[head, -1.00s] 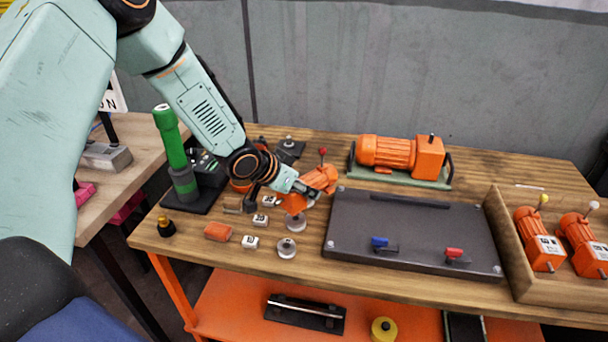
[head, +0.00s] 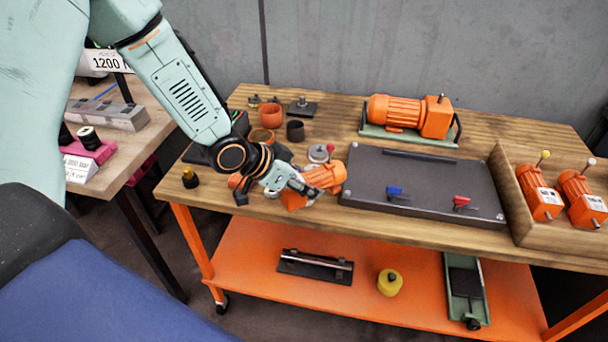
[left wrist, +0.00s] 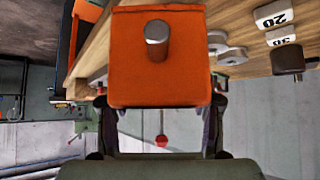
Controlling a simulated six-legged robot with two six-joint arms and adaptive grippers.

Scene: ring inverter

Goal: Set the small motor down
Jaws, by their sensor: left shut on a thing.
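The small motor (head: 322,177) is orange with a red-tipped lever. My left gripper (head: 303,191) is shut on it, at the front-left part of the wooden bench in the head view. The motor lies tilted, and I cannot tell in that view whether it touches the bench. In the left wrist view the motor's square orange end face (left wrist: 130,65), with a grey shaft, fills the upper middle between the fingers. The red ball (left wrist: 161,141) shows below it. My right gripper is not in view.
A dark plate (head: 420,175) with blue and red levers lies right of the motor. A wooden tray (head: 505,190) holds two orange motors. A larger orange motor (head: 395,112) stands behind. Cups (head: 271,116) and weights (left wrist: 276,15) are near. The bench's front edge is close.

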